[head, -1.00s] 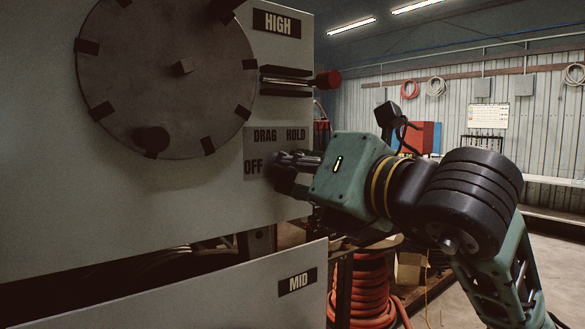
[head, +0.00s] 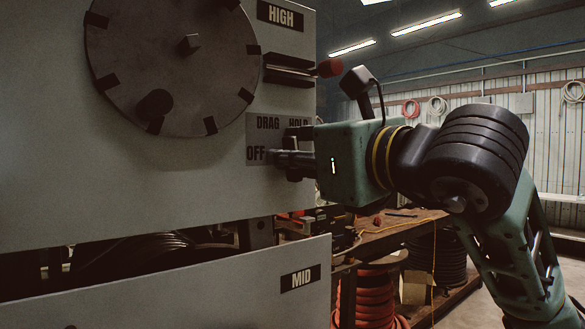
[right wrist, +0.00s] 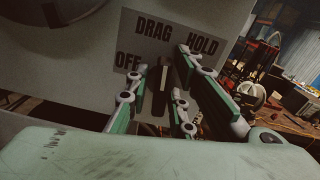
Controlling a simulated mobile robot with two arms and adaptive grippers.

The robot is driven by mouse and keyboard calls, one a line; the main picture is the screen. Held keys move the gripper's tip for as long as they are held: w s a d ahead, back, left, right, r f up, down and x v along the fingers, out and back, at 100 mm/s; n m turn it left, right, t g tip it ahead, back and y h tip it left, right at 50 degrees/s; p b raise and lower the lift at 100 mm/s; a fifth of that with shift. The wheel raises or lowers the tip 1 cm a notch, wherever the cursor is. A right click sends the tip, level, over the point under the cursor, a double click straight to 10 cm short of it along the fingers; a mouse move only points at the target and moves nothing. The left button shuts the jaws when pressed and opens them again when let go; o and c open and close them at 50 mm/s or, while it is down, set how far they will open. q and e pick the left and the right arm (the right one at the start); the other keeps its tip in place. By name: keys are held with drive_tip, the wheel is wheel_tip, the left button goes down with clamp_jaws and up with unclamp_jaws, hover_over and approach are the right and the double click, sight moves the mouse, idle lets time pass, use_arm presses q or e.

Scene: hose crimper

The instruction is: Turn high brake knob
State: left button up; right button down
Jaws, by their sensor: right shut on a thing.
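The high brake knob (right wrist: 159,98) is a small dark handle on the grey upper panel, below the DRAG and HOLD lettering and right of OFF. Its label plate (head: 262,126) shows in the head view under the HIGH sign. My right gripper (head: 284,159) reaches the panel from the right and covers most of the knob there. In the right wrist view my right gripper (right wrist: 163,70) has its green and grey fingers on both sides of the knob, shut on it. The knob's exact pointing is hard to tell. My left gripper is not in view.
A large notched metal disc (head: 172,58) is on the panel left of the label. A lower panel marked MID (head: 298,279) stands below. A bench (head: 400,235) and red hose coils (head: 372,300) are behind.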

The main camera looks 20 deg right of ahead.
drive_tip(key=shift+n+b, duration=0.65)
drive_tip(key=shift+n, duration=1.25)
drive_tip(key=shift+r, duration=0.1)
drive_tip(key=c, duration=1.8)
unclamp_jaws()
drive_tip(key=shift+s, duration=0.1)
drive_tip(key=v, duration=1.2)
